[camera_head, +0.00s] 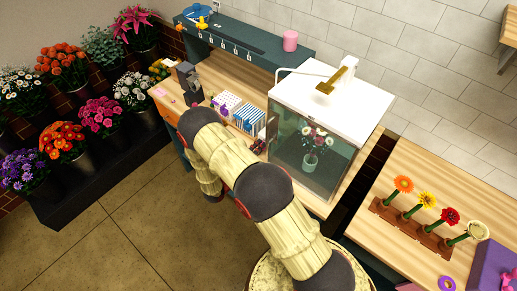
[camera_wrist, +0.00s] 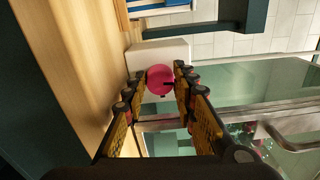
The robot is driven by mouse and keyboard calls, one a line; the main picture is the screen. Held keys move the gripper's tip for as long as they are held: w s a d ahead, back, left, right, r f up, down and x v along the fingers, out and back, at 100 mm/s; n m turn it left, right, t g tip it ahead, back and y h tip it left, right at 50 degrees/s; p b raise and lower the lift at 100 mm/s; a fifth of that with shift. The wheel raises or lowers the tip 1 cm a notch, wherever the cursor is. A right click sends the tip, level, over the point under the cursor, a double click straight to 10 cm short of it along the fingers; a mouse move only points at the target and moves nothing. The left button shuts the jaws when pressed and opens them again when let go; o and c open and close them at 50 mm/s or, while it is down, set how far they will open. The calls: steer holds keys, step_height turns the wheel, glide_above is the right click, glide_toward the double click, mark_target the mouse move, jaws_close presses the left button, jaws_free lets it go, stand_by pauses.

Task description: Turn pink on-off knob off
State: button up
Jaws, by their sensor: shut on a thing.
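The pink knob (camera_wrist: 158,78) is round and shows in the wrist view against a white block (camera_wrist: 158,53). A short dark mark lies on its right part, pointing roughly to the right. My gripper (camera_wrist: 161,76) has its two yellow-and-black fingers on either side of the knob, and its fingertips are shut on it. In the head view I cannot make out the knob or my fingertips; my arm covers part of the area left of the glass case.
Flower buckets line the left wall. A second wooden table (camera_head: 405,163) at right bears a rack of flowers (camera_head: 411,228).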

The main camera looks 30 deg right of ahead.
steer(key=shift+n, duration=0.6)
steer(key=o, duration=0.9)
steer(key=shift+w, duration=0.1)
steer(key=shift+c, duration=0.2)
steer(key=v, duration=1.2)
